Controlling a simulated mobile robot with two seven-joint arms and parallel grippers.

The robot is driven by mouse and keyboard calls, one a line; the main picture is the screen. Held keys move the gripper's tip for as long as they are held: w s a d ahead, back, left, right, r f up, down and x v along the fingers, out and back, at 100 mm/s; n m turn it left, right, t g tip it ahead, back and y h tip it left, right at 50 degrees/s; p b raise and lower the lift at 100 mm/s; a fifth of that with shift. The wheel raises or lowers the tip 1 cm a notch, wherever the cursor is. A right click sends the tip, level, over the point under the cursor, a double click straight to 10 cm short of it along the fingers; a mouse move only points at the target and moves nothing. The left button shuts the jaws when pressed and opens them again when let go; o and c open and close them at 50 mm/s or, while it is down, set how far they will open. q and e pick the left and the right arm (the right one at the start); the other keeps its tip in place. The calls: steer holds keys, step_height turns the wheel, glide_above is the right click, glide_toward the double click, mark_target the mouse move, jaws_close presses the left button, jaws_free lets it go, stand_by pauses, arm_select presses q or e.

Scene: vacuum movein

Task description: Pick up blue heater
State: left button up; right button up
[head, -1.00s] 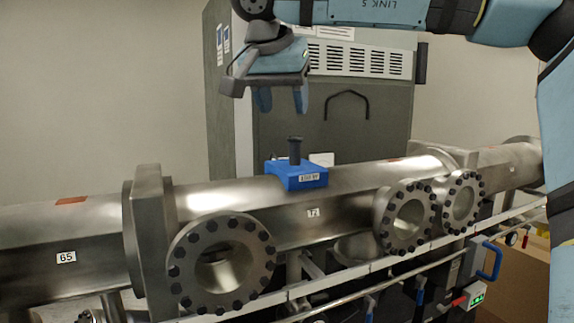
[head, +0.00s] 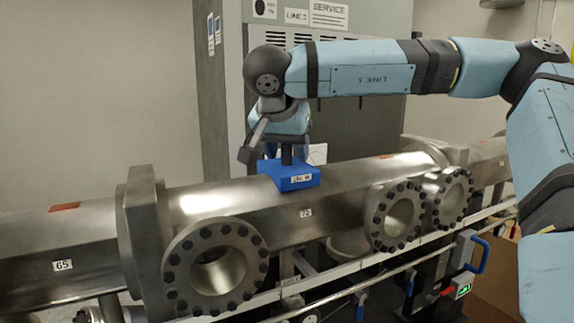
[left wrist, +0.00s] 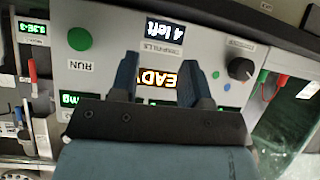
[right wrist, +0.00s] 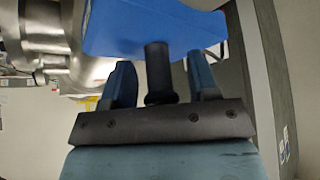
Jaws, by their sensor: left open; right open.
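The blue heater (head: 292,176) is a flat blue block with a white label and a dark upright post. It sits on top of the steel pipe (head: 345,190). My right gripper (head: 284,150) is lowered over it from above, its fingers around the level of the post. In the right wrist view the open fingers (right wrist: 160,85) stand on either side of the dark post (right wrist: 159,72), with the blue block (right wrist: 150,28) beyond the fingertips. A gap shows beside the post on both sides. My left gripper (left wrist: 155,80) is open and empty, facing a control panel.
The pipe carries bolted flanges (head: 216,262) at its front. A grey cabinet (head: 350,125) stands behind the heater. The left wrist view shows a panel with a green button (left wrist: 79,39), a dark knob (left wrist: 241,69) and lit displays.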

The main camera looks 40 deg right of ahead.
steer(key=shift+s+a, duration=0.1)
steer(key=shift+a, duration=0.05)
steer(key=c, duration=0.5)
jaws_close()
steer(key=shift+r, duration=0.15)
